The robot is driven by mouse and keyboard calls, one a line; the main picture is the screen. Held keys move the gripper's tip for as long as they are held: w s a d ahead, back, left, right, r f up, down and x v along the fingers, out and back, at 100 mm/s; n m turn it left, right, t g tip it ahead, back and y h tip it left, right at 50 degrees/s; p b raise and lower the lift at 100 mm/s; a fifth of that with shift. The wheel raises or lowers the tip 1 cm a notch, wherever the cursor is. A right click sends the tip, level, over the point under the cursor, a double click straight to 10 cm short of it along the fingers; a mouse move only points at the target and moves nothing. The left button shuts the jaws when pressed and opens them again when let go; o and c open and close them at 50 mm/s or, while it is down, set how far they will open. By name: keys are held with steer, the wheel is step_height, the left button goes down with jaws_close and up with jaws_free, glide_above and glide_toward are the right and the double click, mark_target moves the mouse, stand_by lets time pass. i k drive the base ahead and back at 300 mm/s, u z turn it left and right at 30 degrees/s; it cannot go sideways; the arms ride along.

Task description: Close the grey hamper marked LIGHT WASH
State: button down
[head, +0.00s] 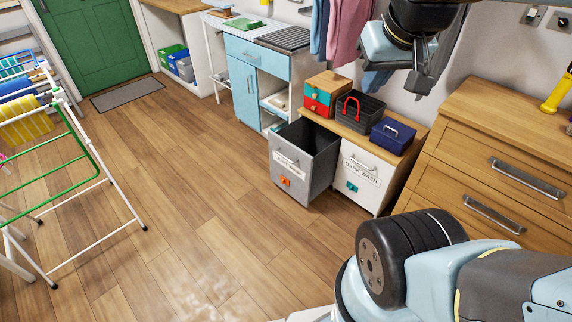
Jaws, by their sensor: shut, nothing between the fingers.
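The grey hamper (318,175) is the left one of a pair under a wooden top. It stands out in front of the unit with its dark inside showing, so it is open. Its front has a bar handle, a white label too small to read fully, and an orange tag (285,181). My gripper (418,88) is at the upper right, in front of the wall and above the hamper unit. It is shut and empty, well apart from the grey hamper.
The white hamper marked DARK WASH (358,181) is shut beside it. A small drawer box (322,100), a dark basket (360,112) and a blue box (392,135) stand on top. A wooden drawer chest (500,165) is right, a drying rack (95,165) left. The middle floor is clear.

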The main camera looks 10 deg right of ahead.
mark_target(306, 158)
steer(key=z, duration=2.3)
steer(key=i, duration=0.1)
steer(key=u, duration=4)
steer(key=k, duration=1.25)
steer(key=z, duration=1.15)
steer(key=i, duration=1.3)
